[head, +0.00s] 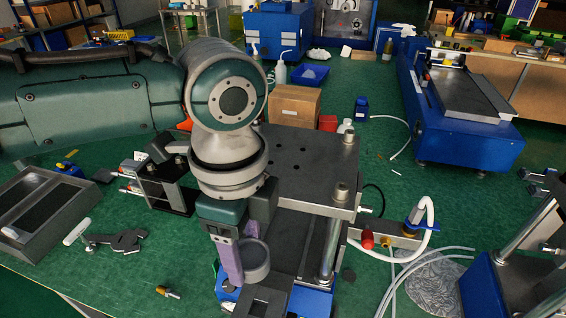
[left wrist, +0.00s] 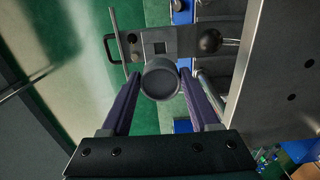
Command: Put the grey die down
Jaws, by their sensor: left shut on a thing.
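The grey die (head: 255,265) is a short round cylinder, held between the purple fingers of my left gripper (head: 243,258). In the left wrist view the die (left wrist: 161,80) sits between the two fingertips (left wrist: 160,84), its round end facing the camera. The gripper is shut on it, beside the press (head: 300,160) and low in front of its top plate. The die appears over or close to a dark plate with a square recess (left wrist: 160,48); whether it touches cannot be told. My right gripper is not in view.
A cardboard box (head: 296,106) stands behind the press. Hoses and a red-knobbed valve (head: 367,239) are at right.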

